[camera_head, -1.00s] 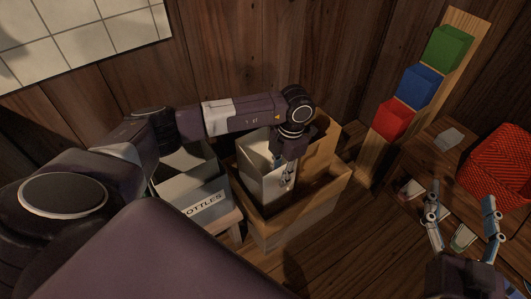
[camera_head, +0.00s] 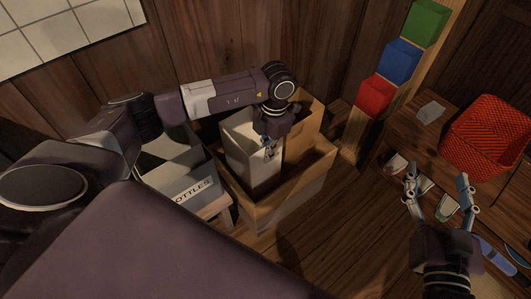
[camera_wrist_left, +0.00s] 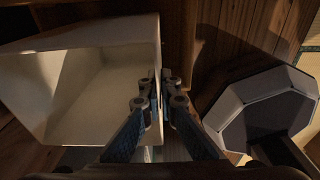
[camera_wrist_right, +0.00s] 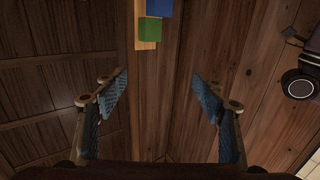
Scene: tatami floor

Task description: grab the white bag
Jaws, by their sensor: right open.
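The white bag (camera_head: 240,150), open at the top, stands upright inside a cardboard box (camera_head: 290,195) in the head view. In the left wrist view the bag (camera_wrist_left: 100,95) fills the left side, its mouth facing the camera. My left gripper (camera_head: 269,150) is at the bag's right-hand rim. In the left wrist view its fingers (camera_wrist_left: 160,90) are close together, one on each side of the bag's wall, and look shut on it. My right gripper (camera_head: 438,190) is open and empty over the low wooden table; its spread fingers also show in the right wrist view (camera_wrist_right: 160,95).
A grey bin labelled "OTTLES" (camera_head: 195,190) stands left of the box. Red (camera_head: 376,96), blue (camera_head: 402,61) and green (camera_head: 426,22) blocks line a plank at the right. A red basket (camera_head: 485,135) and several small items lie on the table.

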